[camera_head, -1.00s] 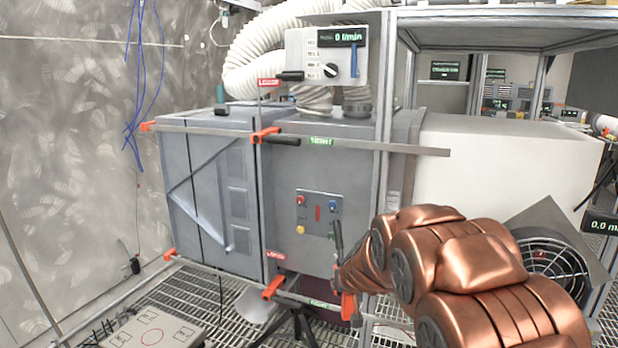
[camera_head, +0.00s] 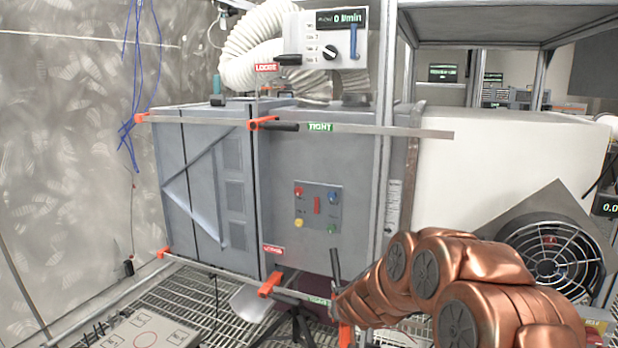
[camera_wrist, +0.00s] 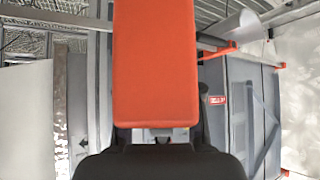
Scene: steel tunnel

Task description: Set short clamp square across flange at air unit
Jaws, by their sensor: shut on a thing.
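The grey air unit (camera_head: 320,160) stands in the middle of the head view, its two sections meeting at an upright seam. A long bar clamp with orange jaws (camera_head: 262,123) lies across its upper part, beside a green "TIGHT" label. A lower bar clamp (camera_head: 270,284) with orange jaws runs across its foot. My gripper (camera_head: 340,292) is in front of the unit's lower right. In the wrist view my dark gripper (camera_wrist: 160,140) is shut on an orange clamp part (camera_wrist: 155,65), which fills the middle. The rest of the held clamp is mostly hidden.
A metal frame post (camera_head: 383,150) stands right of the unit. A fan (camera_head: 550,262) is at right, and a white flow box with hoses (camera_head: 335,38) is above. A flat panel (camera_head: 150,333) lies low left on the grating. Blue cables (camera_head: 133,100) hang at left.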

